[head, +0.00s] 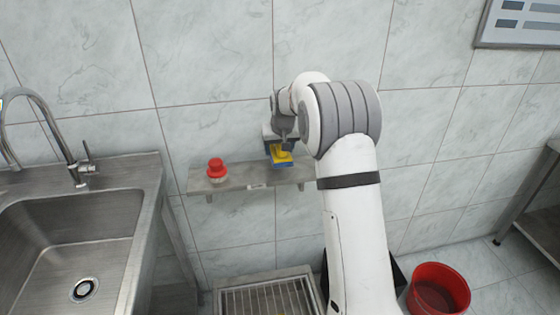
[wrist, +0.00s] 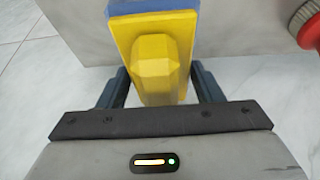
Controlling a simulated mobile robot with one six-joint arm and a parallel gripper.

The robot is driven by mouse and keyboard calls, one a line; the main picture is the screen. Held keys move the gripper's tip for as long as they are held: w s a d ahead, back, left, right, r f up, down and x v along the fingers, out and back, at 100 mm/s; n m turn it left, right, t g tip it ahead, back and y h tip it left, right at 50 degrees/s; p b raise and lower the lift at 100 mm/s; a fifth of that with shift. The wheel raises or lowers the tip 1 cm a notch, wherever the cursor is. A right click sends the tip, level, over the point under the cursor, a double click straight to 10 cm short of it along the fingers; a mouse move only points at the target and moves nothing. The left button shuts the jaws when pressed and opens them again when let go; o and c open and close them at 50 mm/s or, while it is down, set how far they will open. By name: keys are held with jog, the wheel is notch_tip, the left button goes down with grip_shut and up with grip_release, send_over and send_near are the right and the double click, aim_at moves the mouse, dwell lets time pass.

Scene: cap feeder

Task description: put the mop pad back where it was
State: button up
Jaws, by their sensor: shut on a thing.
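The mop pad (wrist: 162,65) is a yellow block on a blue backing. It fills the top middle of the wrist view, between the dark blue fingers of my gripper (wrist: 160,90). My gripper is shut on it. In the head view the mop pad (head: 282,156) shows yellow and blue below my gripper (head: 282,146), at the right part of a grey wall shelf (head: 228,184). I cannot tell whether the pad touches the shelf. The shelf's right end is partly hidden by my arm.
A red-capped item (head: 216,170) stands on the shelf left of the pad. A steel sink (head: 75,235) with a tap is at the left. A floor grate (head: 265,298) lies below, and a red bucket (head: 438,290) stands at the lower right. A steel table (head: 540,190) is far right.

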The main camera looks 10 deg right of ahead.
jog(key=shift+d+f, duration=0.2)
jog(key=shift+f, duration=2.15)
jog(key=shift+f, duration=0.1)
jog(key=o, duration=1.1)
